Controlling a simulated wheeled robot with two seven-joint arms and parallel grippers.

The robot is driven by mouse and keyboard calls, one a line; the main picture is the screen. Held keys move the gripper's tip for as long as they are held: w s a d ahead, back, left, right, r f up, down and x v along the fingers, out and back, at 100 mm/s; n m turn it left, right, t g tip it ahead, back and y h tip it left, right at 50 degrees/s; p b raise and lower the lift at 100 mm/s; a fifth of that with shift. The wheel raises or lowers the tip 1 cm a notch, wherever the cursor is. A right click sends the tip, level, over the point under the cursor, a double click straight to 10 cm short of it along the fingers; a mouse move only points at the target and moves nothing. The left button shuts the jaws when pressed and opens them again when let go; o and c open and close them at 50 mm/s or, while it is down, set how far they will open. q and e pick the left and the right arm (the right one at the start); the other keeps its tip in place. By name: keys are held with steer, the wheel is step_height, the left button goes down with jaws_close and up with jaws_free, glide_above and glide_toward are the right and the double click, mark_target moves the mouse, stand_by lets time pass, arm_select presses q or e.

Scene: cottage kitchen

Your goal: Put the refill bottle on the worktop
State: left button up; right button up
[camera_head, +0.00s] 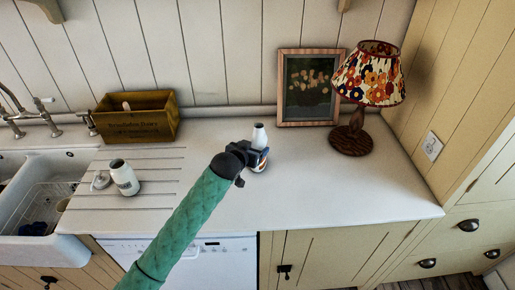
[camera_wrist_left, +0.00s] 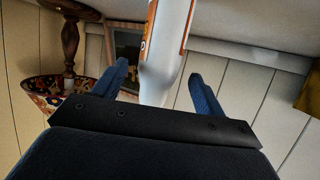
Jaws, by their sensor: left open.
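The refill bottle (camera_head: 259,135) is white with a coloured label. It appears to stand upright on the white worktop (camera_head: 330,195), right of the middle. My left gripper (camera_head: 254,156) is at the bottle and hides part of its body. In the left wrist view, which is upside down, the bottle (camera_wrist_left: 163,55) shows between the two blue fingers of my open left gripper (camera_wrist_left: 160,82). A gap shows beside the right-hand finger, and the jaws are not closed on the bottle. My right gripper is not in view.
A wooden box (camera_head: 138,118), a framed picture (camera_head: 308,88) and a lamp (camera_head: 354,130) stand at the back.

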arm_select(q)
steer(key=b+v, duration=0.2)
steer(key=v, duration=0.5)
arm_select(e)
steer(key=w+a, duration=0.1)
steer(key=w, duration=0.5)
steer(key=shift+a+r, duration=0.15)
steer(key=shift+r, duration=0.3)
